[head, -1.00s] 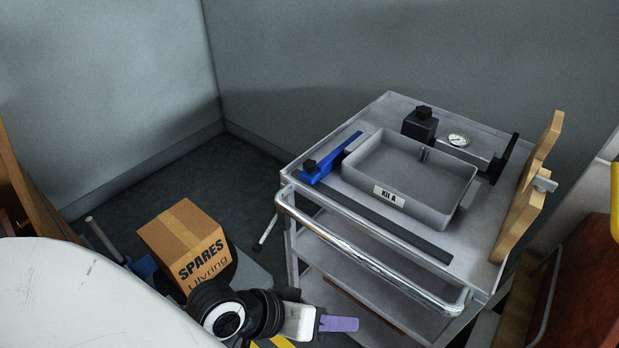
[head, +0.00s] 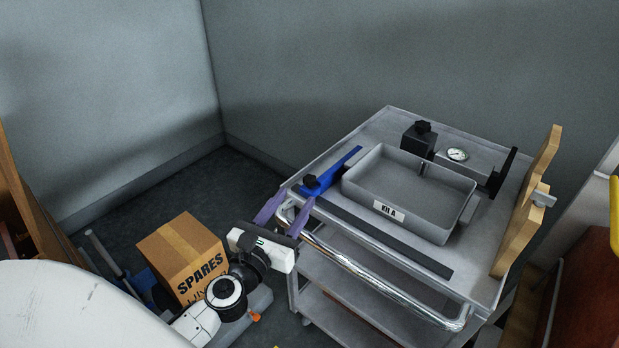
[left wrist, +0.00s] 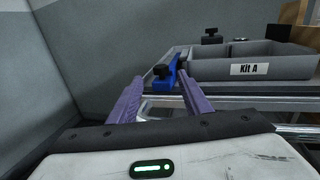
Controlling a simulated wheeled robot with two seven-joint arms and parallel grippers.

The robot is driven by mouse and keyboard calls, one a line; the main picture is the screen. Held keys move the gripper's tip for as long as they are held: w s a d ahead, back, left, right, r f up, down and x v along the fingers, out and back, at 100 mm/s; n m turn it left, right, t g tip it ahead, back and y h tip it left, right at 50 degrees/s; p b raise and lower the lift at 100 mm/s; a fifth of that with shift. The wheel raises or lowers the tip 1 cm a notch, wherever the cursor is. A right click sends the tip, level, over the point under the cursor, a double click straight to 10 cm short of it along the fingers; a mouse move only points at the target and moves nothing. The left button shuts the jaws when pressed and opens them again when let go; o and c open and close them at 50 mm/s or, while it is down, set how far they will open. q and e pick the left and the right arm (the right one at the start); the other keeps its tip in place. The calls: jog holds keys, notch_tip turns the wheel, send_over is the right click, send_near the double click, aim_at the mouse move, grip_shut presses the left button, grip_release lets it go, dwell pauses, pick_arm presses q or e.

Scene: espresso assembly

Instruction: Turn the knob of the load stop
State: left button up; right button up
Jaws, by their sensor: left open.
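The load stop appears to be the blue bar (head: 335,174) on the left edge of the cart top, with a black knob (head: 310,181) at its near end. The knob also shows in the left wrist view (left wrist: 161,72), between and beyond my purple fingertips. My left gripper (head: 297,197) is open and empty, just in front of the knob at the cart's near left corner. Contact with the knob cannot be made out. A second black knob (head: 423,127) sits on a dark block at the back. My right gripper is not in view.
A grey tray labelled Kit A (head: 440,228) stands right of the blue bar. A chrome handle rail (head: 375,280) runs along the cart's near side, close to my left gripper. A gauge (head: 457,155) is at the back. A cardboard SPARES box (head: 180,255) stands at left.

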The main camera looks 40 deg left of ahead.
aim_at(306, 183)
pick_arm(q)
jog(key=w, duration=0.3)
jog(key=w+a, duration=0.1)
jog(key=w, duration=0.4)
jog(key=shift+w+a+p, duration=0.25)
jog(key=shift+w+p, duration=0.1)
jog(key=shift+w, duration=0.05)
jog(key=c, duration=1)
jog(key=shift+c, duration=0.2)
jog(key=shift+m+h, duration=0.3)
